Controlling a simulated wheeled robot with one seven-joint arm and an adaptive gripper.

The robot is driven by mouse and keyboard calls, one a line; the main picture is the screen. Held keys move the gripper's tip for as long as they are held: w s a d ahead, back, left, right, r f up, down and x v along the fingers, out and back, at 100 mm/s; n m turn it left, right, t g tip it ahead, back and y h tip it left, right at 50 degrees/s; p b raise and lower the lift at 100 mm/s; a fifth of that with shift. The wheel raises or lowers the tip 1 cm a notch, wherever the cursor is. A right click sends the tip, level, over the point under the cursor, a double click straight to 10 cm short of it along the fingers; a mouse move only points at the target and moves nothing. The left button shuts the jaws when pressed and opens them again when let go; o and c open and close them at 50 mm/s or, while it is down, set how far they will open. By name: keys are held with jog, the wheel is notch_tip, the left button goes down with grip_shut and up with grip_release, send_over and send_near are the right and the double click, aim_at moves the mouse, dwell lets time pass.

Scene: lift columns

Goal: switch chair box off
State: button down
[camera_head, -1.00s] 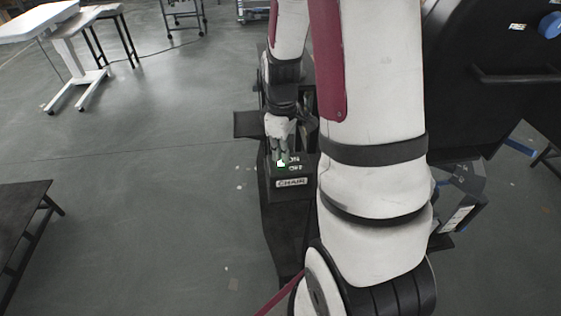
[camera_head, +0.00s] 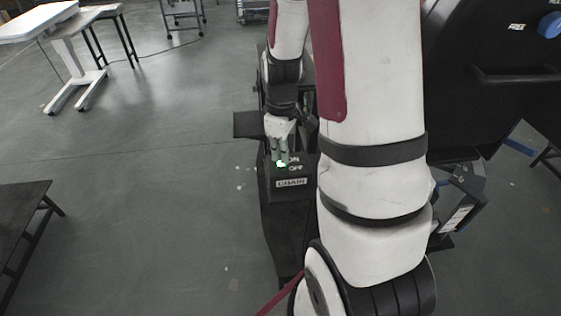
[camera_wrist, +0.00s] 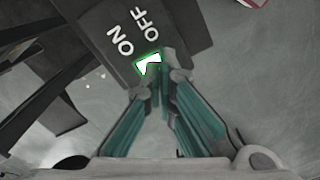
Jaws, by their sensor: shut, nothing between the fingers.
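The chair box is a dark box (camera_head: 291,194) with a CHAIR label and ON and OFF lettering, in the middle of the head view. Its switch (camera_head: 281,163) glows green and white. In the wrist view the lit switch (camera_wrist: 148,64) lies beside the ON and OFF lettering on the box face (camera_wrist: 112,22). My gripper (camera_head: 283,158) is shut and empty, with its fingertips at the switch. In the wrist view the tips of my gripper (camera_wrist: 163,76) overlap the switch's lower right edge; whether they touch it I cannot tell.
A black table (camera_head: 22,215) stands at the left. A white-topped desk (camera_head: 45,22) and a dark stool (camera_head: 118,35) are at the back left. A large black machine (camera_head: 500,90) fills the right. The floor left of the box is open.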

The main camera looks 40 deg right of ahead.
aim_at(280, 165)
jog(key=shift+f+b, duration=0.6)
jog(key=shift+f, duration=0.55)
dwell(0.6)
jog(key=shift+r, duration=0.2)
jog(key=shift+r+p, duration=2.55)
jog(key=shift+r, duration=0.8)
jog(key=shift+a+r, duration=0.15)
jog(key=shift+r, duration=0.1)
jog(key=s+a+r+m+t, duration=0.2)
jog(key=s+a+r, duration=0.2)
jog(key=a+r, duration=0.4)
jog(key=s+a+r+m+t, duration=0.1)
jog(key=s+a+r, duration=0.4)
jog(key=r, duration=0.6)
jog(key=s+a+r+m+t, duration=0.1)
jog(key=s+a+r+m, duration=0.1)
jog(key=s+a, duration=0.2)
jog(key=s, duration=0.2)
jog(key=shift+s+a+r+t, duration=0.25)
jog(key=shift+s+t, duration=0.15)
